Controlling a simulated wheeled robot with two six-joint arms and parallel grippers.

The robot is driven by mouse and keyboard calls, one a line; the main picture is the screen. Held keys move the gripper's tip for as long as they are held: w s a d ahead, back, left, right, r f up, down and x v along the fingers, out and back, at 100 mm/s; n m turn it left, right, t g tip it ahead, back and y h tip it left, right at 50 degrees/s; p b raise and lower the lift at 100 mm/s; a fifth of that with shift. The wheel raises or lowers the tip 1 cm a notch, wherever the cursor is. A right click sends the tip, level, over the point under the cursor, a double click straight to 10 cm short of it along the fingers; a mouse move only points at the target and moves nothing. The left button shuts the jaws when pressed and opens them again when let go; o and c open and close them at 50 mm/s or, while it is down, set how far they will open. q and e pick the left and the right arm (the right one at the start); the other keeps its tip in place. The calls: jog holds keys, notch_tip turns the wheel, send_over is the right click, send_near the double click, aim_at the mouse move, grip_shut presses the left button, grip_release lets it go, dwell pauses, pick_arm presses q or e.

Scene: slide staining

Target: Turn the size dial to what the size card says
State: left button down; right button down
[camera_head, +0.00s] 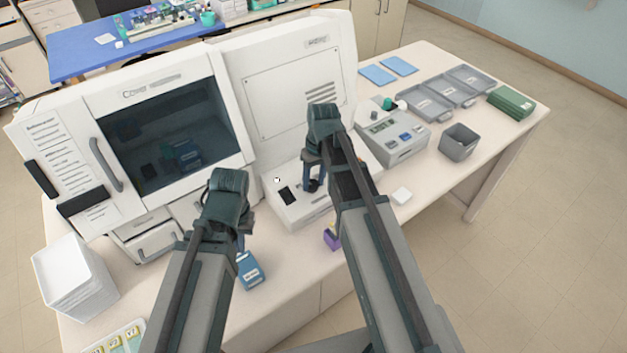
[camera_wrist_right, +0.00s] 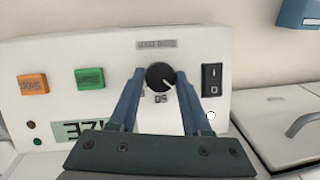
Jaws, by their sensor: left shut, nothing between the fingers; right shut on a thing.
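A round black dial (camera_wrist_right: 160,76) is on a white panel in the right wrist view. Its light pointer mark slants to the lower right, and a small "50" shows upside down by it. My right gripper (camera_wrist_right: 160,82) has one finger on each side of the dial and is shut on it. In the head view my right gripper (camera_head: 313,184) is low at the white machine (camera_head: 290,90), and its arm hides the dial. My left gripper (camera_head: 240,240) is shut and empty above the table, by a blue box (camera_head: 250,270). I cannot make out a size card.
Beside the dial are a black rocker switch (camera_wrist_right: 212,80), a green button (camera_wrist_right: 90,79), an orange button (camera_wrist_right: 33,84) and a display (camera_wrist_right: 80,130). A grey device (camera_head: 400,140) and a grey bin (camera_head: 459,143) stand to the right. White stacked trays (camera_head: 75,278) stand at left.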

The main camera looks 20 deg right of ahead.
pick_arm(q)
jog(key=shift+f+b, duration=0.3)
jog(key=shift+f, duration=0.05)
pick_arm(e)
jog(key=m, duration=0.2)
jog(key=m+y, duration=0.1)
jog(key=m, duration=0.1)
jog(key=shift+d+f+y, duration=0.1)
jog(key=shift+d+y, duration=0.05)
jog(key=shift+y, duration=0.15)
pick_arm(q)
jog(key=shift+f+b, duration=0.4)
pick_arm(e)
jog(key=shift+s+m+t+y, duration=0.1)
jog(key=shift+m+t+y, duration=0.2)
jog(key=shift+m, duration=0.85)
jog(key=shift+s+m+t+y, duration=0.15)
jog(key=shift+m+y, duration=0.25)
jog(key=shift+m, duration=0.75)
jog(key=shift+w+d+m, duration=0.1)
jog(key=shift+w+m, duration=0.05)
jog(key=shift+m, duration=0.15)
jog(key=shift+c, duration=1.8)
grip_release()
pick_arm(q)
jog(key=shift+r, duration=0.1)
